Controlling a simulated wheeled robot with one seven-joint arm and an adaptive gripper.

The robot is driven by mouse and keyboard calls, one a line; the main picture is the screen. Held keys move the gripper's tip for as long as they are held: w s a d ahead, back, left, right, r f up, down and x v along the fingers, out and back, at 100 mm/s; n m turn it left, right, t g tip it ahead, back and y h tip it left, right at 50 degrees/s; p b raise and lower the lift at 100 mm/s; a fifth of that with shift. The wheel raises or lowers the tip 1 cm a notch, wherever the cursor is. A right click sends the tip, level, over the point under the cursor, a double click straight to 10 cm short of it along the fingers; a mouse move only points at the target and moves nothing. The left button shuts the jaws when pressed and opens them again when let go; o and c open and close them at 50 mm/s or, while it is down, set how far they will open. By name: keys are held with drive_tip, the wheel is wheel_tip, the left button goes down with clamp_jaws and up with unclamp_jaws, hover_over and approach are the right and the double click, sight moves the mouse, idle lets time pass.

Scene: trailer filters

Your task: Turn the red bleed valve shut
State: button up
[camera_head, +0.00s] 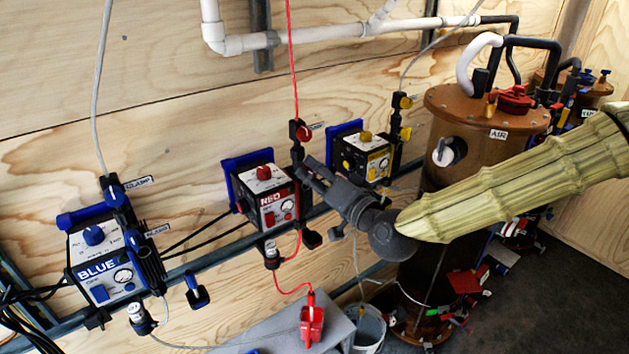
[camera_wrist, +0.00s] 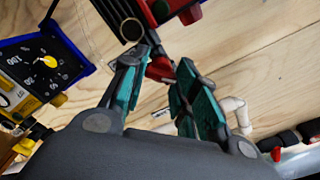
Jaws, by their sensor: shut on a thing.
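The red control unit (camera_head: 267,194) is mounted on the plywood wall, with a black valve column along its right side. A red upper valve knob (camera_head: 303,132) on that column is uncovered. My gripper (camera_head: 309,171) reaches the column from the lower right, below that knob, and hides the lower valve there in the head view. In the wrist view, my gripper (camera_wrist: 168,64) has its teal-padded fingers closed around a red valve handle (camera_wrist: 160,68), which I take to be the red bleed valve. Its handle angle is hard to tell.
The yellow unit (camera_head: 365,157) stands close to the right of my gripper and the blue unit (camera_head: 102,262) is farther left. A brown AIR tank (camera_head: 440,165) stands beneath my arm. A red line (camera_head: 290,60) hangs down to the column. A grey bin (camera_head: 369,329) is below.

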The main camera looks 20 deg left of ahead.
drive_tip(key=m+b, duration=0.1)
drive_tip(key=m, duration=0.1)
drive_tip(key=m+b, duration=0.1)
drive_tip(key=m, duration=0.2)
drive_tip(key=shift+w+d+f+m+b, duration=0.1)
drive_tip(key=shift+w+f+m+b, duration=0.1)
drive_tip(key=shift+m+b, duration=0.15)
drive_tip(key=shift+s+r+m+b, duration=0.1)
drive_tip(key=shift+m+b, duration=0.6)
drive_tip(key=shift+m, duration=0.65)
drive_tip(key=o, duration=1)
drive_tip(key=shift+s, duration=0.1)
drive_tip(key=v, duration=1.1)
drive_tip(key=shift+s+d, duration=0.25)
drive_tip(key=shift+d, duration=0.1)
